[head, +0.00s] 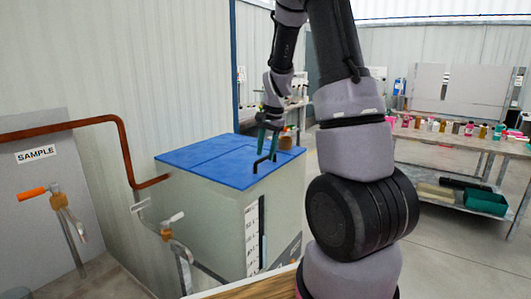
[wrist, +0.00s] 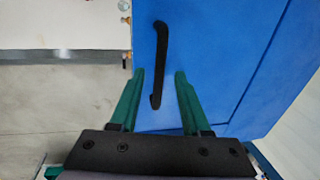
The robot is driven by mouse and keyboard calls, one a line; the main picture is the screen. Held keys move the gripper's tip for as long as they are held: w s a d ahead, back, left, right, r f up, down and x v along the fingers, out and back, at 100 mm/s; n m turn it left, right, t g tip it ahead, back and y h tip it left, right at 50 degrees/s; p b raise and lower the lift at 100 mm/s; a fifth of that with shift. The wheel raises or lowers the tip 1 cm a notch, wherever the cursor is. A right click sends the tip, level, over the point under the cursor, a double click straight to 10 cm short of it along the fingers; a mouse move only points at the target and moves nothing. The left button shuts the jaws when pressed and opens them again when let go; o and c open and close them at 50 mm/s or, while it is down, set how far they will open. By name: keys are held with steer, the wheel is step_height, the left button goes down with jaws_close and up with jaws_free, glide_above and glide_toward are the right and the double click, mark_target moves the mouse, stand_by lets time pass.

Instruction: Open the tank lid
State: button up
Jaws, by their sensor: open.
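The tank (head: 225,215) is a pale box with a blue lid (head: 205,155) lying flat and shut on top. A black bar handle (head: 265,160) stands at the lid's front right edge. In the wrist view the blue lid (wrist: 215,60) fills the middle and right, and the black handle (wrist: 160,65) runs down toward my gripper (wrist: 158,75). The gripper's green fingers are open, one on each side of the handle's near end, with gaps visible. In the head view my gripper (head: 266,142) is just above the handle. Whether the fingers touch it cannot be told.
A rust-coloured pipe (head: 125,150) runs along the wall to the tank's left. Valves with levers (head: 170,235) stand in front of it. A bench (head: 470,150) with several small bottles and a green bin (head: 485,202) stands at the right. Open floor lies between.

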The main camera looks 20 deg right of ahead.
steer(key=shift+f, duration=0.35)
jaws_close()
stand_by(1.2)
